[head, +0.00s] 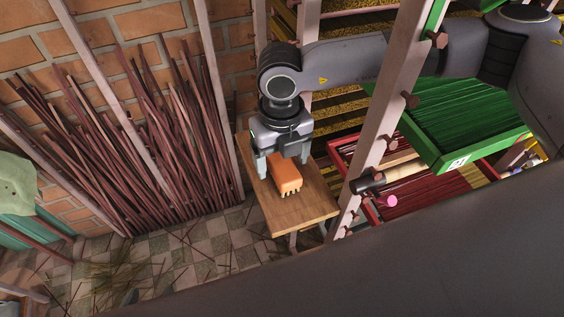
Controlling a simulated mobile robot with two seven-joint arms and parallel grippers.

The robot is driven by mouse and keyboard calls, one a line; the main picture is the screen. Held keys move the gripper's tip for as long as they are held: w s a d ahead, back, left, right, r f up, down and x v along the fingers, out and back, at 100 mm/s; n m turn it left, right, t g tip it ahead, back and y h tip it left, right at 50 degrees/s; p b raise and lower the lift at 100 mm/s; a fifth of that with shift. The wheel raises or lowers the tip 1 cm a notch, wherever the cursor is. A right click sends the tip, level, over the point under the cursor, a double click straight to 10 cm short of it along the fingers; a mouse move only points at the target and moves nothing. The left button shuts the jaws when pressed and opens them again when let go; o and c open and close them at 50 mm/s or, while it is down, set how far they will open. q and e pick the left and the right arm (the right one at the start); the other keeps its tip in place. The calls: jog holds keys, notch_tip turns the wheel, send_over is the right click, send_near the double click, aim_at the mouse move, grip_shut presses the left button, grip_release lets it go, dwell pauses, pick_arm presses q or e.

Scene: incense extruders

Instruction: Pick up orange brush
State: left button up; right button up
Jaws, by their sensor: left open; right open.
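The orange brush (287,177) is a block with short pale bristles along its near lower edge. It lies on a small wooden table (291,214). My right gripper (283,160), on the arm coming in from the right, points down over the brush's far end. Its fingers are apart, one to each side of the brush's upper part. The gripper body hides the far end of the brush. I cannot tell whether the fingers touch it. My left gripper is not in view.
A slanted wooden post (378,135) with pegs stands right of the table. Beyond it are a green tray (452,122) and a red tray (415,203). A dark hammer-like tool (368,184) lies by the post. Bundled sticks (185,150) lean on the brick wall at left.

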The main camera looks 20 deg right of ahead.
aim_at(281, 162)
jog(key=shift+f, duration=0.8)
jog(key=c, duration=1.1)
jog(key=shift+r, duration=0.15)
notch_tip(281, 162, up, 10)
jog(key=shift+f+b, duration=0.1)
jog(key=shift+b, duration=0.65)
jog(key=shift+o, duration=0.9)
